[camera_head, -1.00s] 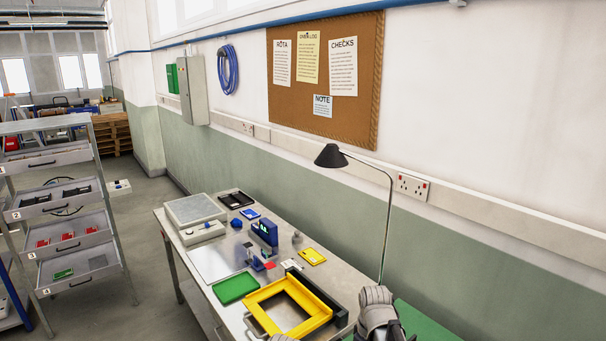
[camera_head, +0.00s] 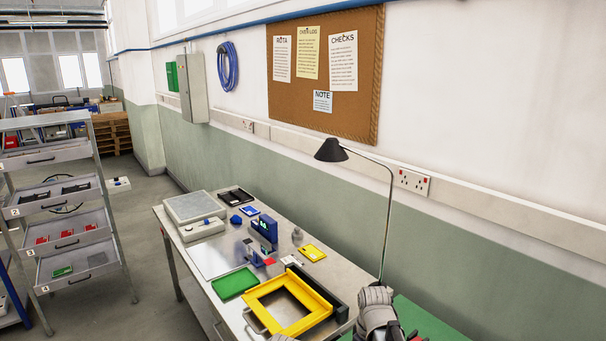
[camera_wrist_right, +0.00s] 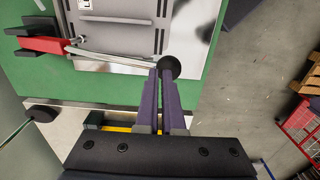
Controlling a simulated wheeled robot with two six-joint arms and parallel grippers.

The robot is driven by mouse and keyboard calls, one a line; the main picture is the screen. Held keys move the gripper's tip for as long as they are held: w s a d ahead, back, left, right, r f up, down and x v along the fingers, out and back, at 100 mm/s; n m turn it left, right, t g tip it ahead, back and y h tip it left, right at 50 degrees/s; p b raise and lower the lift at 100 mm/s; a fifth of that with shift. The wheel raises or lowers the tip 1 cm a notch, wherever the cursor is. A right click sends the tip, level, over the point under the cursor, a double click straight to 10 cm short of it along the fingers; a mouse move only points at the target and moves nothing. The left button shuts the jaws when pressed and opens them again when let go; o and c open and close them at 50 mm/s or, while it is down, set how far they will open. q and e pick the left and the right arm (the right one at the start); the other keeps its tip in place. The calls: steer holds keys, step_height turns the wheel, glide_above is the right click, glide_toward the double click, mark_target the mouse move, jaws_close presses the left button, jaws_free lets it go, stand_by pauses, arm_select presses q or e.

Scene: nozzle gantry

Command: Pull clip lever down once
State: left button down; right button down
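The clip lever (camera_wrist_right: 115,57) is a pale metal bar in the right wrist view. It runs from a red clip body (camera_wrist_right: 45,45) to a round black knob (camera_wrist_right: 168,68). My right gripper (camera_wrist_right: 163,78) has its two dark fingers close together, with tips right at the knob. The fingers look shut, with only a narrow gap along their length; no clear grip on the knob shows. In the head view my right arm's grey wrist hides most of the clip area.
A grey plate (camera_wrist_right: 112,36) lies beside the lever on a green mat (camera_wrist_right: 105,88). In the head view, a yellow frame (camera_head: 262,322), a green tray (camera_head: 234,283) and a desk lamp (camera_head: 332,150) are on the bench left of my right arm.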

steer(key=shift+f, duration=0.15)
steer(key=shift+s+a+f+b, duration=0.15)
steer(key=shift+a+f+b, duration=0.05)
steer(key=shift+f+b, duration=0.55)
steer(key=shift+s+a+f+b, duration=0.1)
steer(key=shift+a+f+b, duration=0.05)
steer(key=shift+f+b, duration=0.5)
steer(key=shift+f, duration=0.15)
steer(key=shift+s+a+f+b, duration=0.15)
steer(key=shift+a+f+b, duration=0.05)
steer(key=shift+f+b, duration=0.55)
steer(key=shift+s+a+f+b, duration=0.15)
steer(key=shift+f+b, duration=0.45)
steer(key=shift+b, duration=0.25)
steer(key=shift+f, duration=0.1)
steer(key=shift+f+b, duration=0.2)
steer(key=shift+b, duration=0.1)
step_height(320, 180, up, 17)
steer(key=p, duration=1.7)
steer(key=shift+r, duration=0.15)
